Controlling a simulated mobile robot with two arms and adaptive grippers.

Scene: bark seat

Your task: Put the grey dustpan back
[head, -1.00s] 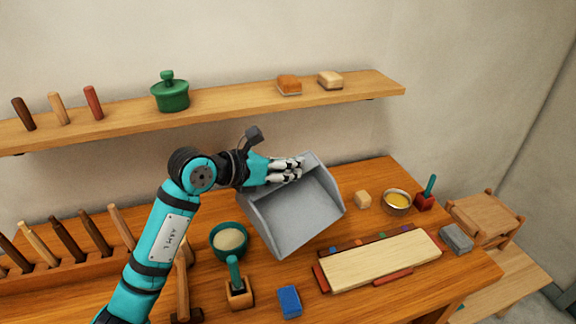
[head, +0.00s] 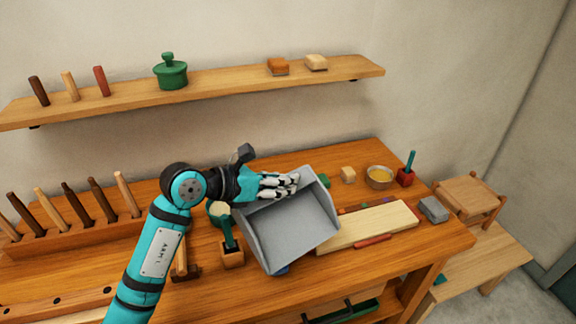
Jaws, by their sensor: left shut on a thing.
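The grey dustpan (head: 290,230) is in the middle of the head view, its open side toward the front. My left gripper (head: 290,186) is shut on its back edge, at the upper left of the pan. The pan seems held above the workbench (head: 110,260); it covers part of a blue block (head: 281,270) and the left end of a pale board (head: 365,228). My right gripper is not in view.
A wall shelf (head: 210,88) holds a green lidded pot (head: 171,72), pegs and two brushes or blocks. A tool rack (head: 80,232) stands at left. A green scoop (head: 228,235) is close beside the pan. A bowl (head: 379,177) and red holder (head: 405,178) stand at right.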

